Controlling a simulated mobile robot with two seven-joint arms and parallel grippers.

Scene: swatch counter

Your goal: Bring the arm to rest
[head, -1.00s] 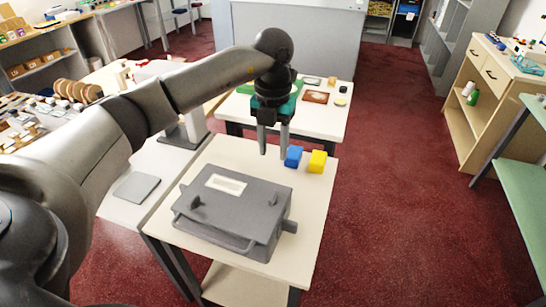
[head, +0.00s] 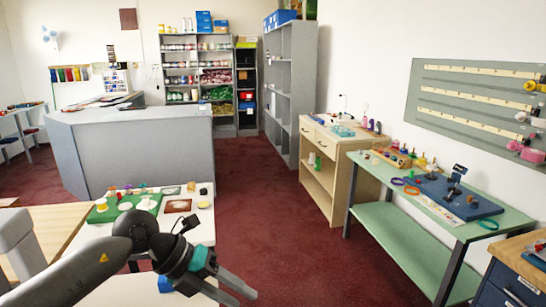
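My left arm reaches in from the lower left in the head view. Its gripper (head: 238,290) hangs over the right edge of the near white table (head: 120,291), pointing down and to the right. Its two grey fingers are apart, with nothing seen between them. Part of a blue block (head: 165,284) shows on the near table, just left of the gripper and partly hidden by my arm. My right gripper is not in view.
A white table (head: 203,232) with a green board (head: 125,207) and small items stands behind my arm. A grey counter (head: 140,150) is farther back. A wooden cabinet (head: 335,165) and a green bench (head: 400,245) line the right. Red carpet between is clear.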

